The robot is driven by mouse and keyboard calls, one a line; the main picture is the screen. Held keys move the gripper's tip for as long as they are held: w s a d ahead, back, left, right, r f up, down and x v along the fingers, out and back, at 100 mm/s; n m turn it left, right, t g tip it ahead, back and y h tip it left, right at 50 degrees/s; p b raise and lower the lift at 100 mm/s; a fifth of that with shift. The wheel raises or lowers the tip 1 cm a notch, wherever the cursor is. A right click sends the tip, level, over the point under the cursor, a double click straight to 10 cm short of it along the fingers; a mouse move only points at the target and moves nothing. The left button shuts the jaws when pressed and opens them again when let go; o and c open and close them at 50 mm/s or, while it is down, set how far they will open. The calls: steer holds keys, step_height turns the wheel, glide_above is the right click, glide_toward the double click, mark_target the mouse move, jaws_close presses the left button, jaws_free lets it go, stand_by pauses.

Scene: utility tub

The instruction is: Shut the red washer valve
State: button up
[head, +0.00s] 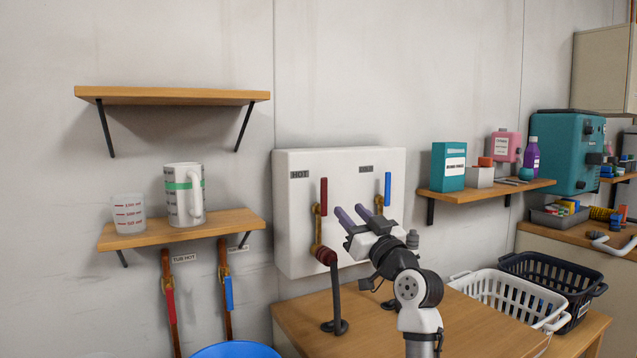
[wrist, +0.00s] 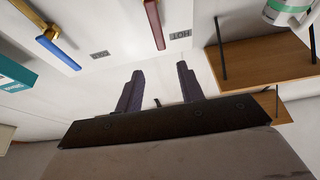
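The red washer valve (head: 323,197) is in the white wall box under the HOT label. Its red handle stands upright, in line with the brass body (head: 317,230) below it. In the wrist view the red handle (wrist: 154,24) shows at the top, beyond my fingertips. My gripper (head: 349,209) is in front of the box, to the right of the red valve in the head view. Its two purple fingers are spread, with nothing between them; the gap also shows in the wrist view (wrist: 160,70). I see no contact with the handle.
A blue-handled valve (head: 387,189) is close by on the right, partly behind my gripper. A hose with a dark red end (head: 326,257) rises below the red valve. Tub pipes with red (head: 171,304) and blue (head: 229,293) handles hang left, under a shelf (head: 160,234) holding cups.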

mark_target(325, 184)
steer(key=p+x, duration=0.4)
steer(key=x, duration=0.8)
steer(key=shift+s+r, duration=0.15)
steer(key=shift+r, duration=0.05)
steer(key=shift+w+a+r, duration=0.15)
steer(key=shift+w+a, duration=0.2)
steer(key=shift+w, duration=0.25)
jaws_close()
